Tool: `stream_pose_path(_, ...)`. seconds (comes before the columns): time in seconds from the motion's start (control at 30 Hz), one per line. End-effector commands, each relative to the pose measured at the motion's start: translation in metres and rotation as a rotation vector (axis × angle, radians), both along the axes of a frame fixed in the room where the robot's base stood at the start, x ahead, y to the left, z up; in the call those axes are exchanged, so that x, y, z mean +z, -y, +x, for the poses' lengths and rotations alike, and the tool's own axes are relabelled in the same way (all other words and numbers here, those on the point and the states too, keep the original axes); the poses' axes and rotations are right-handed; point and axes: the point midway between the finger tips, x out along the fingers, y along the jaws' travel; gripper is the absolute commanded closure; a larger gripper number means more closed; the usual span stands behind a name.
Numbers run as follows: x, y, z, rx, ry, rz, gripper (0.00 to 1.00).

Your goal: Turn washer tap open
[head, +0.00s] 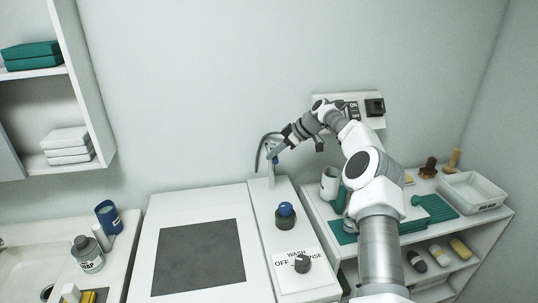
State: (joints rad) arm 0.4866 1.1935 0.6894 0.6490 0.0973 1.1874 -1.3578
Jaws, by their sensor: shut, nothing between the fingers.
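The washer tap (271,180) is a thin pale upright with a dark curved hose at its top, standing against the wall behind the washer's narrow right panel. A small blue part (275,158), seemingly its handle, shows near the top of the upright. My gripper (279,149) is at this blue part, with its fingers shut and nothing visible between them. Whether the fingers touch the blue part I cannot tell. The washer (190,201) is white with a dark grey square on top.
On the washer's right panel are a blue-topped knob (286,211) and a dial (302,264) marked OFF, WASH and a partly covered word. A wall switch box (375,107) is behind my arm. A shelf unit with a white tray (474,192) stands right. A soap bottle (87,254) is left.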

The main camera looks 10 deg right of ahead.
Motion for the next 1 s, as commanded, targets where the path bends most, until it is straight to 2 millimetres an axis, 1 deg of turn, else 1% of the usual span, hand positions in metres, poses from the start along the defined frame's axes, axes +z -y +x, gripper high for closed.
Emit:
stream_pose_path(0.03, -0.002, 0.003, 0.000, -0.003, -0.001, -0.002, 1.00)
stream_pose_path(0.23, -0.001, 0.008, -0.001, -0.003, -0.001, -0.002, 1.00)
stream_pose_path(0.8, -0.001, 0.010, -0.001, -0.005, -0.001, -0.003, 1.00)
stream_pose_path(0.93, -0.001, 0.004, 0.000, -0.003, 0.001, -0.004, 1.00)
stream_pose_path(1.0, 0.000, -0.006, 0.001, -0.002, 0.001, -0.003, 1.00)
